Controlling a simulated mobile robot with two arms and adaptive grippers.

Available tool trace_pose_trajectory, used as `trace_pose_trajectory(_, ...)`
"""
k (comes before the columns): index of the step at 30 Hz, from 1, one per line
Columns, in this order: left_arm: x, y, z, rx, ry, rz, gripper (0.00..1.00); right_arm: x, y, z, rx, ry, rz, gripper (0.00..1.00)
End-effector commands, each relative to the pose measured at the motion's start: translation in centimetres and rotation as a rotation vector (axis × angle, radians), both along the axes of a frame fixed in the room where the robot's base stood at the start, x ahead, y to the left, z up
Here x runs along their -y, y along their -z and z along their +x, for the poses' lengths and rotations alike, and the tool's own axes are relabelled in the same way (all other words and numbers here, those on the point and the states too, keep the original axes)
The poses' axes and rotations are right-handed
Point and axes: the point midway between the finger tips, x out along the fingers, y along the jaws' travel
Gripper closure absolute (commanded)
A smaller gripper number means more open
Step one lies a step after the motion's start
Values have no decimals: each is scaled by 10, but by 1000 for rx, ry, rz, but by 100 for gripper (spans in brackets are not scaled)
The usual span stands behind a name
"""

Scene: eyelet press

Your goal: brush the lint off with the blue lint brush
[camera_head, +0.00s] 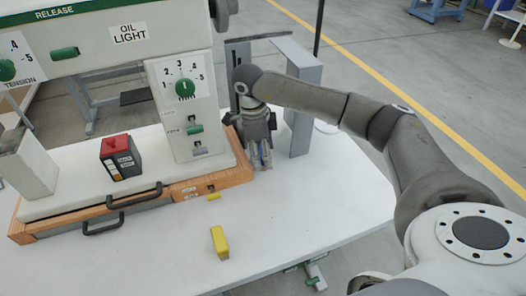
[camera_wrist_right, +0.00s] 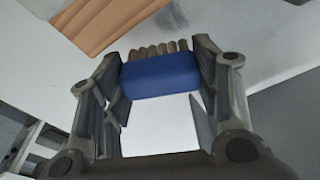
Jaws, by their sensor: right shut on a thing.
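The blue lint brush (camera_wrist_right: 160,76) shows in the right wrist view between the fingers of my right gripper (camera_wrist_right: 160,82), which is shut on its blue body. A row of tan bristles or ridges (camera_wrist_right: 158,50) shows at its far side. In the head view my right gripper (camera_head: 261,158) points down over the white table, just right of the machine's wooden base; the brush is mostly hidden there. I cannot make out any lint. My left gripper is not in view.
The eyelet press (camera_head: 184,100) stands on a wooden base (camera_head: 190,190) with dark handles. A grey upright panel (camera_head: 300,100) stands close right of my right gripper. A black box with a red top (camera_head: 118,155) is on the base. A yellow block (camera_head: 219,242) lies on the white table (camera_head: 300,225).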

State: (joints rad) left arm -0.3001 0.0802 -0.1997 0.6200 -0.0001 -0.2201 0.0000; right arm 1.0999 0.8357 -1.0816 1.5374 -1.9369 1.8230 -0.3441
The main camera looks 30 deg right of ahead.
Motion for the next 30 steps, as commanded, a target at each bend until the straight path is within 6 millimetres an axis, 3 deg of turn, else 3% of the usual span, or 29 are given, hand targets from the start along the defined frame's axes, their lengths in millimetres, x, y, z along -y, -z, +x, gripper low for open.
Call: trace_pose_trajectory(30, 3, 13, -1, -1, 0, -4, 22, 0, 19, 1, 0, 0, 0, 62)
